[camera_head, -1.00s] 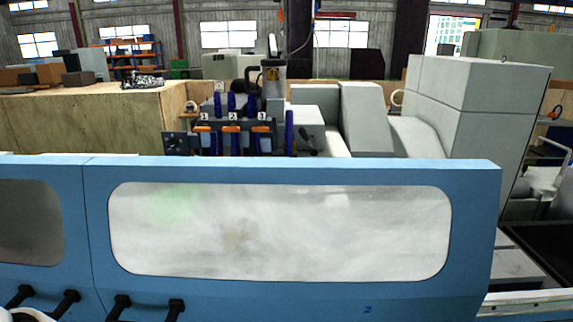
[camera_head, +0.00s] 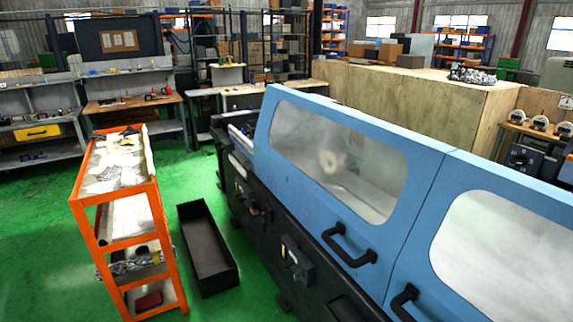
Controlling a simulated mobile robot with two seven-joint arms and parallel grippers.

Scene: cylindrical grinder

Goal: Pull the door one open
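The blue sliding door (camera_head: 420,155) on the left of the grinder has a rounded clear window and a black bar handle (camera_head: 349,246) at its lower edge. I see no number on it now; it looks like door one, since the other door bore a 2 earlier. The second blue door (camera_head: 425,225) adjoins it on the right, with a black handle (camera_head: 404,303) near the seam. The doors meet with no visible gap. Neither of my grippers is in view.
An orange cart (camera_head: 113,215) with cloths and tools stands left of the grinder. A long black open bin (camera_head: 205,245) lies on the green floor between them. A large wooden crate (camera_head: 400,100) is behind the doors. Workbenches and shelves line the back left.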

